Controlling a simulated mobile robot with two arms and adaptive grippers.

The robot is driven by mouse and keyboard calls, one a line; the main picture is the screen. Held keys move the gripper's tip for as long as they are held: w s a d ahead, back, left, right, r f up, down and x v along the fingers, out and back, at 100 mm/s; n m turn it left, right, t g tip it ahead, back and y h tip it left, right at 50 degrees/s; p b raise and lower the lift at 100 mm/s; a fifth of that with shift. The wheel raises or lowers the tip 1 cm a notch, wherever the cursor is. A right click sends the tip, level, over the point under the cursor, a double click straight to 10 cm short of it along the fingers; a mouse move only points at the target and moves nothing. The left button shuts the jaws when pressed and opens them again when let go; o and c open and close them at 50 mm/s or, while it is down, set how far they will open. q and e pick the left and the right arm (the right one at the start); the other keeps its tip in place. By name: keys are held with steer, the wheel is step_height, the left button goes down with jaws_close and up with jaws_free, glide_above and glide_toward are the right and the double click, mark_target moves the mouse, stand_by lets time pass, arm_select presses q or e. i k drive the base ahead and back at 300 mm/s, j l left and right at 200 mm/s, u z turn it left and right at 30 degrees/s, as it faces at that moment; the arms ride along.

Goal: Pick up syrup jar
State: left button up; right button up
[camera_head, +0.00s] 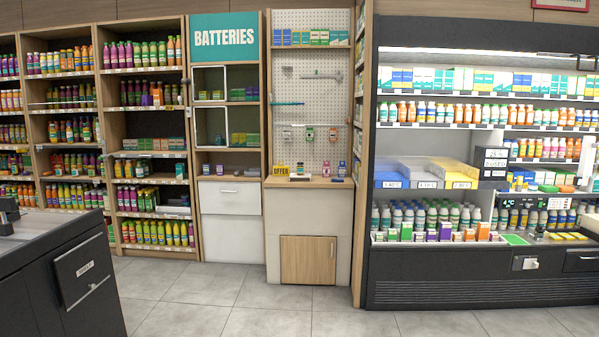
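I cannot single out a syrup jar in this view. Many small bottles and jars stand on the shelves, too small to read their labels. Colourful bottles (150,233) fill the wooden shelves at the left. White-capped bottles (425,217) stand in the lit cooler at the right. A few small items, including a purple one (342,169), stand on the wooden ledge (315,183) in the middle. Neither of my grippers is in view.
A dark counter (85,275) with a drawer front stands close at the lower left. A black cooler cabinet (440,290) stands at the right. A white drawer (230,198) sits below the batteries sign (224,38). The grey tiled floor (260,318) between them is clear.

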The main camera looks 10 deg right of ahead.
mark_target(300, 167)
steer(key=i+z, duration=0.25)
steer(key=z, duration=0.15)
steer(key=i, duration=3.6)
steer(key=l, duration=0.1)
